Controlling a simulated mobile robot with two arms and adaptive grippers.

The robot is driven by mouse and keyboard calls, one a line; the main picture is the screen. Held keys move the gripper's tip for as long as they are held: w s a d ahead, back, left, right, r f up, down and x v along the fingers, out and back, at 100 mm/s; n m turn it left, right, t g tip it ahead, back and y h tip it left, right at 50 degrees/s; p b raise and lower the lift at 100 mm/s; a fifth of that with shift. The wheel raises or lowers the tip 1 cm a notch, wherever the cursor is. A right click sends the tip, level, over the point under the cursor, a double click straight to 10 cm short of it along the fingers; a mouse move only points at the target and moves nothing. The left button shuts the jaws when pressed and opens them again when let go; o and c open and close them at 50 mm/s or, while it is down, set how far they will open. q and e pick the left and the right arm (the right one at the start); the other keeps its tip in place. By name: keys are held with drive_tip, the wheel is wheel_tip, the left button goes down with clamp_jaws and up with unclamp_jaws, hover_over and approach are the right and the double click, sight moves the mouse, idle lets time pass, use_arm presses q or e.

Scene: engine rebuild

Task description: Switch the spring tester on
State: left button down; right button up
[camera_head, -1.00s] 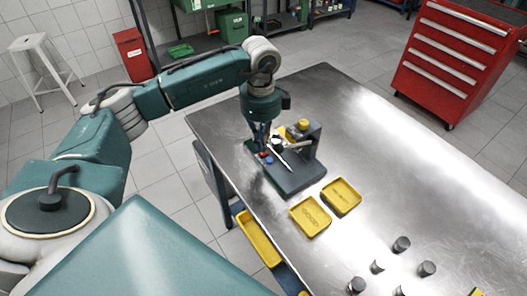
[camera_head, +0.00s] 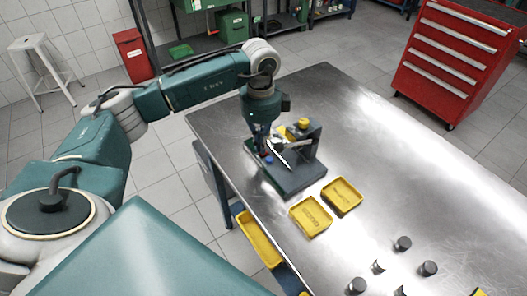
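The spring tester (camera_head: 297,177) stands near the far left edge of the steel table. It has a dark base, a grey upright with a yellow knob on top, a silver lever, and a small blue button on the base. My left gripper (camera_head: 263,152) points down over the left part of the tester's base, close to the buttons. Its fingers look close together, but they are small and dark, so I cannot tell whether they are shut or touch a button. My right gripper is not in view.
Two yellow trays (camera_head: 311,216) and (camera_head: 342,195) lie in front of the tester. Several dark cylindrical parts (camera_head: 403,243) stand near the table's front. A yellow bin (camera_head: 258,238) hangs at the table's left side. The right of the steel table (camera_head: 420,170) is clear.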

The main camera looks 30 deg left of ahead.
use_arm(q)
drive_tip(key=shift+s+f+b, duration=0.1)
drive_tip(key=shift+f+b, duration=0.35)
drive_tip(key=shift+f, duration=0.25)
drive_tip(key=shift+r, duration=0.2)
drive_tip(key=shift+r+p, duration=0.9)
drive_tip(key=shift+r, duration=0.05)
drive_tip(key=shift+r+p, duration=1.65)
drive_tip(key=shift+r, duration=0.8)
drive_tip(key=shift+f, duration=0.1)
